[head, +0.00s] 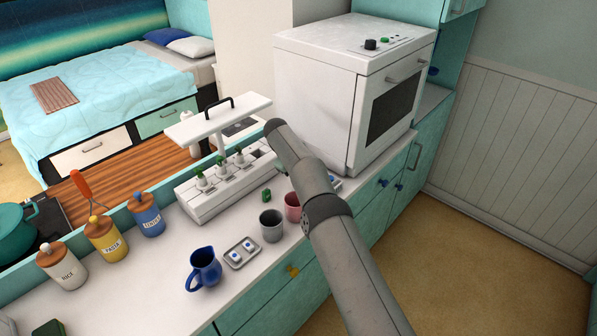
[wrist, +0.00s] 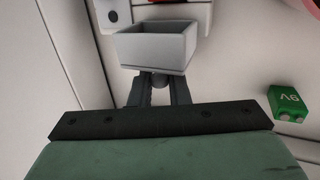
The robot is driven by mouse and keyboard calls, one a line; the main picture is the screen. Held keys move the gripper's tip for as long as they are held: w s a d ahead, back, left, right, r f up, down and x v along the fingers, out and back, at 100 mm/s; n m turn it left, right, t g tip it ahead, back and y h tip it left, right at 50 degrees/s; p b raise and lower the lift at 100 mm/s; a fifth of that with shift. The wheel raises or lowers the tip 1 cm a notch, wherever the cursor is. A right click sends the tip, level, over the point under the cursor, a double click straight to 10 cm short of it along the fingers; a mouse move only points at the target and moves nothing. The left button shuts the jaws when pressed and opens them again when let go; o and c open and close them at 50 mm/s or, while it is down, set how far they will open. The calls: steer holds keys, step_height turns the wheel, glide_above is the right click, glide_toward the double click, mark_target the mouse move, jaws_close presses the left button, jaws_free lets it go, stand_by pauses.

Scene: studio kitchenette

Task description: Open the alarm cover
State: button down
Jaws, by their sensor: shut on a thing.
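A pale grey, open-topped box-shaped piece (wrist: 152,46), which looks like the alarm cover, is in the wrist view just beyond my fingers. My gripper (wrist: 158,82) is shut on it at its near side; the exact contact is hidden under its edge. A white body with a dark round spot (wrist: 112,15) and a bit of red, probably the alarm, shows behind it, cut off by the top edge. I cannot tell how far the cover stands open. In the head view my arm hides the gripper and most of the alarm.
A green 9V battery (wrist: 288,102) lies right of my gripper; a green block (head: 266,195) shows in the head view. A pink mug (head: 292,205) and grey mug (head: 271,225) stand close by. A white planter rack (head: 205,200) is left, a white oven (head: 310,95) behind.

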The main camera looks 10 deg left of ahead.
steer(key=shift+f, duration=0.1)
steer(key=c, duration=1.5)
jaws_free()
steer(key=v, duration=1.7)
steer(key=shift+r+b, duration=0.2)
steer(key=shift+b, duration=0.25)
steer(key=shift+s+a, duration=0.1)
steer(key=shift+a, duration=0.05)
